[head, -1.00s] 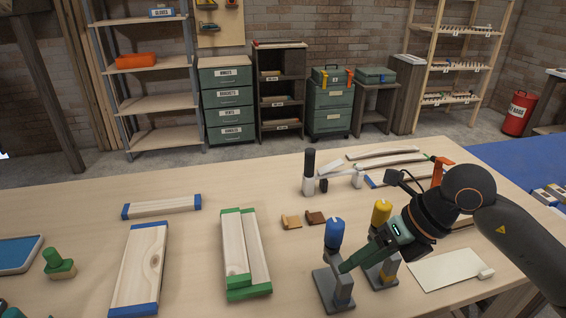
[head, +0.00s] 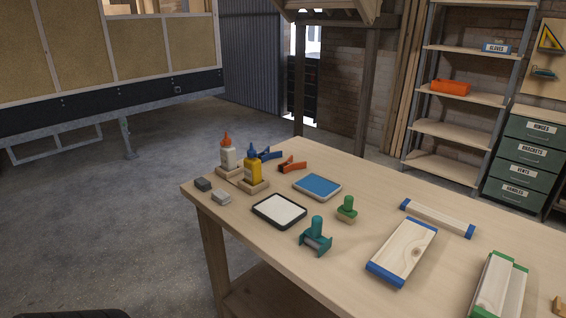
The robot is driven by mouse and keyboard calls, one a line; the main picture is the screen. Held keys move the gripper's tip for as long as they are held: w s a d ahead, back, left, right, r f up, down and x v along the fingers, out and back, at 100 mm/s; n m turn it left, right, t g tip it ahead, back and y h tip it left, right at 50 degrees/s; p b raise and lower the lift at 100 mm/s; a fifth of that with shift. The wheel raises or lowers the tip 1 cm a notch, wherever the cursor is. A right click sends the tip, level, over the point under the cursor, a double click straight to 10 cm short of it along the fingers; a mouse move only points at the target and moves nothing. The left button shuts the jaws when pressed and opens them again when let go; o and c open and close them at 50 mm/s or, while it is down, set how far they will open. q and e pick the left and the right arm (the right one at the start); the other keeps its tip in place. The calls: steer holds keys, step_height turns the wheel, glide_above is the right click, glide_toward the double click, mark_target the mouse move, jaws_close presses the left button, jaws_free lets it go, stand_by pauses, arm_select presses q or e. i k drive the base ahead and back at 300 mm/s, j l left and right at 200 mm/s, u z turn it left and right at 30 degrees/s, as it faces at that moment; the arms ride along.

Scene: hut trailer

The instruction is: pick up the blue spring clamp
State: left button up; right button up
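The blue spring clamp (head: 267,154) lies near the back left edge of the workbench (head: 350,262) in the head view. It is partly hidden behind the glue bottles. An orange spring clamp (head: 292,165) lies just to its right. Neither of my grippers shows in the head view now.
A white bottle with an orange cap (head: 228,155) and a yellow bottle with a blue cap (head: 253,170) stand in front of the clamp. Grey blocks (head: 203,184), a blue tray (head: 317,186), a white pad (head: 279,210) and a teal tool (head: 316,238) are nearby.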

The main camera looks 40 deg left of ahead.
mark_target(266, 150)
steer(key=l+u, duration=0.2)
steer(key=u, duration=1.15)
